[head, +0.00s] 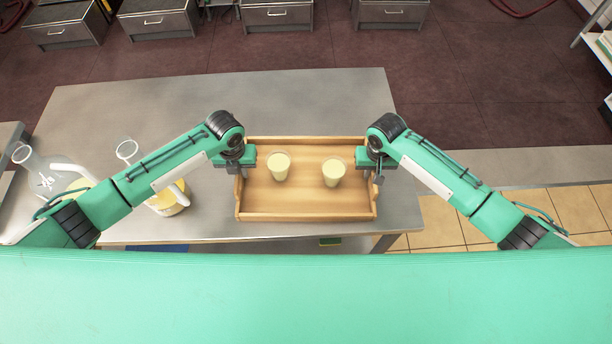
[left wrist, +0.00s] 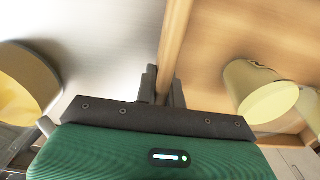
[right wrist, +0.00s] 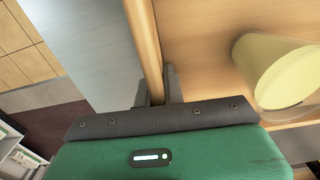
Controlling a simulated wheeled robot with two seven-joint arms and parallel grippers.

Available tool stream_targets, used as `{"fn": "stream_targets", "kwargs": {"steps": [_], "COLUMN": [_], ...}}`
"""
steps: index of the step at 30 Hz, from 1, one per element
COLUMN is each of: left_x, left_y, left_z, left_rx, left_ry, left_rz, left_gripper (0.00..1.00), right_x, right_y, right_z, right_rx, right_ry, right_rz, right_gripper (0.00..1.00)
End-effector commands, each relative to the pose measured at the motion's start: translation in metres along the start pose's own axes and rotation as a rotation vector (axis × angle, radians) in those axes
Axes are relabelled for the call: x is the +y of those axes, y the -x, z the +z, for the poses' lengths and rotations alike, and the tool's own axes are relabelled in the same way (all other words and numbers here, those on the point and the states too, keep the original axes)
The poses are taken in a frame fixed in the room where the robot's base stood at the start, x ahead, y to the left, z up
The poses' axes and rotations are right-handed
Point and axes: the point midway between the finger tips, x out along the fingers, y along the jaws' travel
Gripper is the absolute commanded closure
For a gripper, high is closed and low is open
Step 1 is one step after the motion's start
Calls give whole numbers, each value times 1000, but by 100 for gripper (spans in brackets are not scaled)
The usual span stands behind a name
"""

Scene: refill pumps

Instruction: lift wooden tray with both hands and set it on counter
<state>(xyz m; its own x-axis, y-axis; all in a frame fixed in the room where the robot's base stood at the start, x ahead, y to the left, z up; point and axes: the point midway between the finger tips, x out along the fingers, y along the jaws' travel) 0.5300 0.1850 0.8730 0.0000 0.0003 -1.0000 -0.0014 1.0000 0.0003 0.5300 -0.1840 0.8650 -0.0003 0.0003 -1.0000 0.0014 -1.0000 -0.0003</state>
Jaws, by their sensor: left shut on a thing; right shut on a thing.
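The wooden tray (head: 300,207) is at the middle of the head view, over the steel counter (head: 120,105). Two cups of pale yellow liquid stand upright in it, a left cup (head: 279,166) and a right cup (head: 333,171). My left gripper (head: 240,168) is shut on the tray's left side wall, which also shows between its fingers in the left wrist view (left wrist: 172,50). My right gripper (head: 377,169) is shut on the tray's right side wall, seen in the right wrist view (right wrist: 145,45). I cannot tell whether the tray touches the counter.
A pitcher (head: 168,200) with yellow liquid stands left of the tray, partly behind my left arm. Another pitcher (head: 45,178) is at the far left. The counter behind the tray is clear. Its right edge (head: 395,110) is close to the tray.

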Motion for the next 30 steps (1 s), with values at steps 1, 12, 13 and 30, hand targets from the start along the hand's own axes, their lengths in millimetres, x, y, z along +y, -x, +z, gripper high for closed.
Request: {"fn": "stream_targets", "kwargs": {"steps": [1,12,13,30], "left_x": [0,0,0,1], "left_y": [1,16,19,52], "left_z": [1,1,1,1], "left_rx": [-1,-2,-2,-1], "left_ry": [0,1,1,1], "left_rz": [0,0,0,1], "left_gripper": [100,100,100,100], "right_x": [0,0,0,0], "right_y": [1,16,18,52], "right_z": [-1,-1,-1,0], "right_rx": [1,1,1,1], "right_ry": [0,0,0,-1], "right_rz": [0,0,0,0], "right_gripper": [100,100,100,100]}}
